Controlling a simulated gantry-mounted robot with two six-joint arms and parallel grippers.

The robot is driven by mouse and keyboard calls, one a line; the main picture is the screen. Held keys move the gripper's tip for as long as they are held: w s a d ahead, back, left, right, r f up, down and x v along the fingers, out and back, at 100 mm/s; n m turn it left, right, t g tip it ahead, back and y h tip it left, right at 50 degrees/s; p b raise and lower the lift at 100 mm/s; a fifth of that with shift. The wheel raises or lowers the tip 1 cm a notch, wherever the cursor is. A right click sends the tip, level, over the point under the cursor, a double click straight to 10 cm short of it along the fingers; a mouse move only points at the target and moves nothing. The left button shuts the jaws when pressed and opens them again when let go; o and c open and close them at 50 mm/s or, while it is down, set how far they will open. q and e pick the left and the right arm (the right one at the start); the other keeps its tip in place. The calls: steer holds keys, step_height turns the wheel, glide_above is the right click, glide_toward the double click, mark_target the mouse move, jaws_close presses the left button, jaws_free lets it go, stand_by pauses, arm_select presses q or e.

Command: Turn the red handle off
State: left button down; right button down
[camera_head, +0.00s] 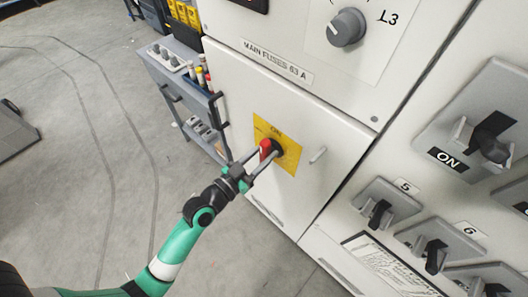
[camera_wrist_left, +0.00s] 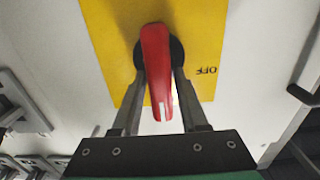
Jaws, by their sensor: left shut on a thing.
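The red handle (camera_wrist_left: 157,80) sits on a dark round hub on a yellow plate (camera_wrist_left: 205,40) in the left wrist view. Its free end points toward my gripper, and the word OFF shows upside down on the plate at its right. In the head view the red handle (camera_head: 265,149) stands out from the yellow plate (camera_head: 291,158), with ON at the plate's top. My left gripper (camera_head: 264,160) is shut on the handle, one finger on each side of it; it also shows in the left wrist view (camera_wrist_left: 160,80). My right gripper is not in view.
A grey cabinet door surrounds the plate, with a small door handle (camera_head: 318,155) to its right. Black-handled switches (camera_head: 379,213) and a larger ON switch (camera_head: 492,146) are on the right. A tool cart (camera_head: 178,88) stands at the left; the floor (camera_head: 60,150) beyond is mostly clear.

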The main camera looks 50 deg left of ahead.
arm_select(q)
steer(key=shift+n, duration=0.3)
steer(key=n, duration=0.3)
steer(key=shift+a+f+p, duration=0.15)
steer(key=shift+a+p, duration=0.15)
steer(key=n, duration=0.5)
steer(key=shift+s+a+f+n+p, duration=0.1)
steer(key=shift+a+f+n+p, duration=0.15)
steer(key=shift+a+n+p, duration=0.15)
steer(key=n, duration=0.5)
steer(key=shift+a+f, duration=0.15)
steer(key=shift+f, duration=0.25)
steer(key=shift+a+f+n+p, duration=0.15)
steer(key=shift+n+p, duration=0.3)
steer(key=shift+n, duration=1.15)
